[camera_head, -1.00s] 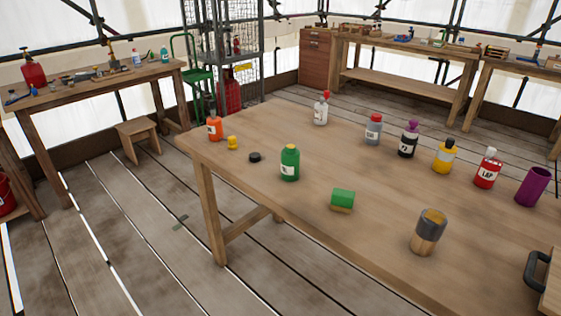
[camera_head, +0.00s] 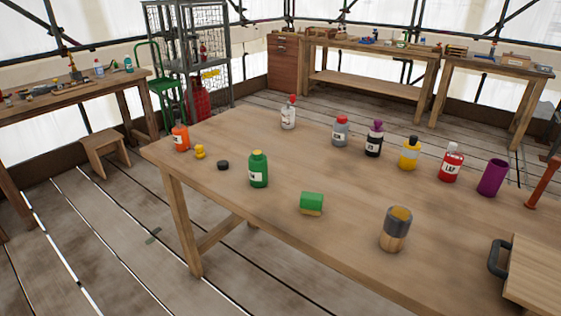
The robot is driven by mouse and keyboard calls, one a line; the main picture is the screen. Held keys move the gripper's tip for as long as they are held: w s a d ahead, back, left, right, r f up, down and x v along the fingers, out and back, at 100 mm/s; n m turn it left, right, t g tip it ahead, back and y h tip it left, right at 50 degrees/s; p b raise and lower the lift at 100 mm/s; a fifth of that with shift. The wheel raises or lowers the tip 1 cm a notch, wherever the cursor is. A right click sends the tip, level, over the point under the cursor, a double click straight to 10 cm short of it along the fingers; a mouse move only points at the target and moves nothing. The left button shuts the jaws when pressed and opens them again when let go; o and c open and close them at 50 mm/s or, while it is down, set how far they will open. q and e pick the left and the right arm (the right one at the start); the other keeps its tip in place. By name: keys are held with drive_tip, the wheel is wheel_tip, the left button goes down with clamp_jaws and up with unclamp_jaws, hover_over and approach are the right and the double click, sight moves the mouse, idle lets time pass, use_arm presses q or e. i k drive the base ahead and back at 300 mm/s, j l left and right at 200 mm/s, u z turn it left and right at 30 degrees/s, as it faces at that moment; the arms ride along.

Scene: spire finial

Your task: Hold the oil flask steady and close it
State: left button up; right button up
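Several labelled bottles stand upright on the wooden table (camera_head: 340,250). Their labels are too small to tell surely which is the oil flask. An orange bottle (camera_head: 181,138) is at the far left, beside a small yellow piece (camera_head: 200,152). A flat black cap (camera_head: 223,165) lies near a green bottle (camera_head: 258,170) with a yellowish top. Behind are a whitish bottle with a red top (camera_head: 288,113), a grey one with a red cap (camera_head: 340,131), a black one with a purple top (camera_head: 374,140), a yellow one (camera_head: 409,156) and a red one (camera_head: 449,165). Neither gripper is in view.
A green block (camera_head: 311,202), a grey-and-wood cup (camera_head: 395,232) and a purple cup (camera_head: 492,178) stand on the table. A wooden board with a black handle (camera_head: 498,258) is at the right front. A stool (camera_head: 105,150) and workbenches stand behind. The table's middle is clear.

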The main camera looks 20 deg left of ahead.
sight(257, 161)
drive_tip(key=j+z, duration=0.2)
drive_tip(key=z, duration=0.15)
drive_tip(key=j+z, duration=0.2)
drive_tip(key=z, duration=0.15)
drive_tip(key=j+z, duration=0.7)
drive_tip(key=k+j+z, duration=0.15)
drive_tip(key=j+z, duration=0.15)
drive_tip(key=k+j+z, duration=0.2)
drive_tip(key=j, duration=0.25)
drive_tip(key=k+j+z, duration=0.25)
drive_tip(key=j, duration=0.15)
drive_tip(key=k+j, duration=0.25)
drive_tip(key=j, duration=0.15)
drive_tip(key=k+j, duration=0.25)
drive_tip(key=j, duration=0.2)
drive_tip(key=k+j, duration=0.25)
drive_tip(key=j, duration=0.15)
drive_tip(key=k+j+z, duration=0.1)
drive_tip(key=k+j, duration=0.15)
drive_tip(key=j, duration=0.2)
drive_tip(key=i, duration=0.45)
